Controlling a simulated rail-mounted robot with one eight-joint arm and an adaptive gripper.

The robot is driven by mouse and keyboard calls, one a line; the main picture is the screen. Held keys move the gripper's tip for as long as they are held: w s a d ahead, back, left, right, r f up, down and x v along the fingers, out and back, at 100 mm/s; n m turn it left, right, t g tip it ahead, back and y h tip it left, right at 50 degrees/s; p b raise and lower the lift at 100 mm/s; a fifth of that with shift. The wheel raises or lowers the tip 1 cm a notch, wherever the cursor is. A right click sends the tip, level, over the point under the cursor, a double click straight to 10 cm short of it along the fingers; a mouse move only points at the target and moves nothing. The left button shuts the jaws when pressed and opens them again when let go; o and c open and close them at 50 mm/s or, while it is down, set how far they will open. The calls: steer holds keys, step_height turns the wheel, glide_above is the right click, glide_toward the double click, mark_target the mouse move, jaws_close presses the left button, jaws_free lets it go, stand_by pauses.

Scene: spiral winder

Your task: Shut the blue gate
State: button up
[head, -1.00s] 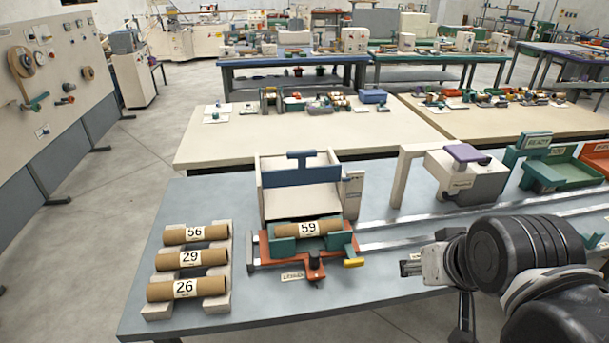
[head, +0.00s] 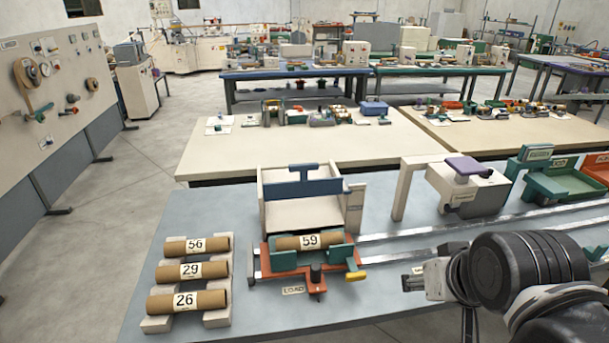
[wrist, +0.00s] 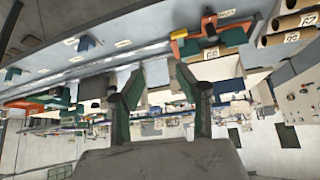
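The blue gate (head: 303,190) is a blue panel with a T-shaped handle, across the upper front of a white open-topped box (head: 355,212) on the grey-blue bench. A pale opening shows below the panel. An orange carriage (head: 325,283) with a green cradle stands in front and holds a cardboard tube (head: 287,243) marked 59. My gripper (wrist: 157,72) is open and empty in the wrist view, with its two green-and-dark fingers apart. In the head view my arm is at lower right, away from the gate, and the fingertips cannot be made out.
A rack (head: 222,317) at left holds tubes marked 56, 29 and 26. Metal rails (head: 440,227) run right from the carriage. A white machine with a purple top (head: 463,165) and a green tray (head: 565,184) stand to the right.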

steer(key=w+a+r+n+g+p, duration=0.25)
steer(key=w+r+n, duration=0.25)
steer(key=w+r, duration=0.6)
steer(key=w+a+r+n+p, duration=0.1)
steer(key=w+a+r+n, duration=0.1)
steer(key=w, duration=0.3)
steer(key=w+a+r+n+p, duration=0.1)
steer(key=w+a+r+n, duration=0.15)
steer(key=w, duration=0.35)
steer(key=n+g+p, duration=0.4)
steer(key=n+g, duration=0.1)
steer(key=n, duration=0.5)
glide_above(303, 164)
step_height(303, 164, down, 3)
step_height(303, 164, down, 14)
steer(key=shift+w+r+p, duration=0.1)
steer(key=shift+w+p, duration=0.05)
steer(key=shift+p, duration=1)
steer(key=shift+c, duration=0.3)
jaws_close()
